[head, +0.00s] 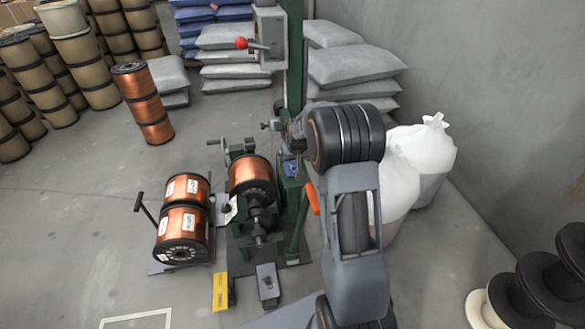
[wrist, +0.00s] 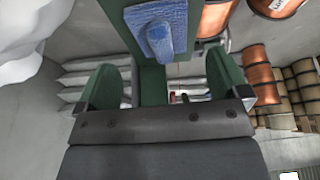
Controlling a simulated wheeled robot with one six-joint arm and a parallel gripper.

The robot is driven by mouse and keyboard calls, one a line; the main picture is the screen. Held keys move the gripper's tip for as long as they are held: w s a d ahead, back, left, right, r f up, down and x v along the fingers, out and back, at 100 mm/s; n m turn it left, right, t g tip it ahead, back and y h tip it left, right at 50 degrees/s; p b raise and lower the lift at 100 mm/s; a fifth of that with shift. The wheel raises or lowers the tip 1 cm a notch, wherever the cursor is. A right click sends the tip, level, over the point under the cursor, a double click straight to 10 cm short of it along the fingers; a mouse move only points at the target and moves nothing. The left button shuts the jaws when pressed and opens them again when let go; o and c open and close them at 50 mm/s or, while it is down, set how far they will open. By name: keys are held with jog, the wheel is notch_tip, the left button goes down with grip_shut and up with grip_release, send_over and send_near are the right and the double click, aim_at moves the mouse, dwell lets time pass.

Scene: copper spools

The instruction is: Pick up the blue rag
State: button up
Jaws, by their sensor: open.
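The blue rag (wrist: 158,30) lies draped on a green flat part of the machine, at the top middle of the wrist view. One fold hangs or lies over its middle. In the head view a small blue patch, which looks like the rag (head: 291,168), shows on the green machine left of my arm. My gripper (wrist: 167,82) is open and empty, with a green-padded finger at each side of the wrist view. The rag shows above the gap between the fingers, apart from both. In the head view my arm hides most of the gripper.
The green winding machine (head: 259,215) holds a copper spool, with a tall green post and red-knobbed lever box (head: 266,45) behind. Two copper spools (head: 183,217) stand left. White bags (head: 425,150) stand right of my arm. Stacked grey sacks (head: 357,65) line the back.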

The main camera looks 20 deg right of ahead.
aim_at(293, 163)
jog(key=b+x, duration=0.1)
jog(key=x, duration=0.3)
jog(key=shift+a+f, duration=0.1)
jog(key=shift+f, duration=0.05)
jog(key=shift+c, duration=0.4)
jog(key=c, duration=0.9)
